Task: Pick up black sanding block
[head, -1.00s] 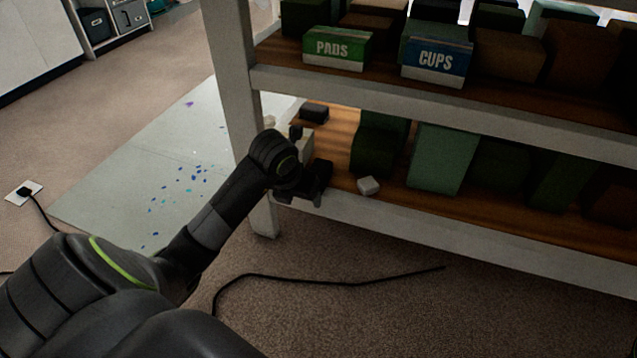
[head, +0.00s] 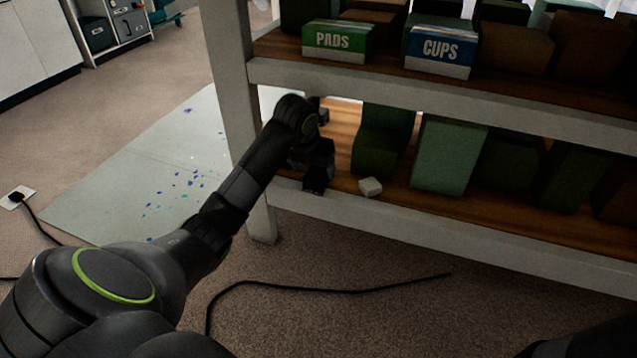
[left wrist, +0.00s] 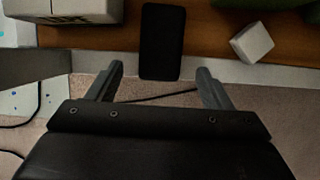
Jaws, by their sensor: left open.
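The black sanding block (left wrist: 163,42) shows in the left wrist view as a dark upright rectangle at the front edge of the wooden shelf, its near end reaching over the pale front rail. My left gripper (left wrist: 158,84) is open and empty, with one finger on each side of the block's near end and slightly short of it. In the head view my left gripper (head: 314,170) is at the lower shelf's front left corner. There, dark shapes merge and I cannot clearly separate block from gripper. My right gripper is not in view.
A small white block (head: 370,187) lies right of the gripper on the lower shelf (head: 400,190). Green boxes (head: 447,155) stand behind it. A white shelf post (head: 232,90) is close to my left arm. The upper shelf hangs above. A cable (head: 330,289) lies on the carpet.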

